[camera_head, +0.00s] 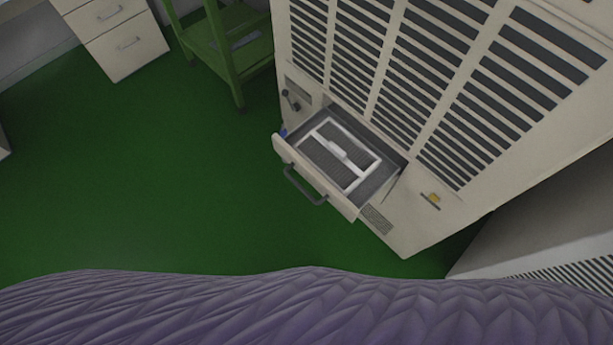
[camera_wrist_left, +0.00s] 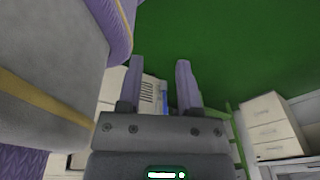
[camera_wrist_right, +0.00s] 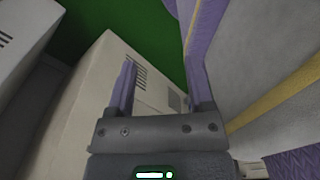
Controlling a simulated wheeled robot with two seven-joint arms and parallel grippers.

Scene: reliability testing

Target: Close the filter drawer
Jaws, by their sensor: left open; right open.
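The filter drawer (camera_head: 316,190) is pulled out from the lower front of a tall beige cabinet (camera_head: 405,215) in the head view. Its front panel has a dark bar handle (camera_head: 304,186). A white-framed filter with a grey mesh (camera_head: 337,154) lies inside the drawer. Neither gripper shows in the head view. My left gripper (camera_wrist_left: 159,82) is open and empty in the left wrist view, with a louvred cabinet beyond its fingers. My right gripper (camera_wrist_right: 161,85) is open and empty in the right wrist view, with a beige cabinet beyond its fingers. Neither touches the drawer.
A green metal rack (camera_head: 222,50) stands left of the cabinet. A white drawer unit (camera_head: 118,38) is at the top left. Another pale cabinet (camera_head: 540,230) stands at the right. The green floor (camera_head: 150,190) in front of the drawer is clear. My purple-covered body fills the bottom.

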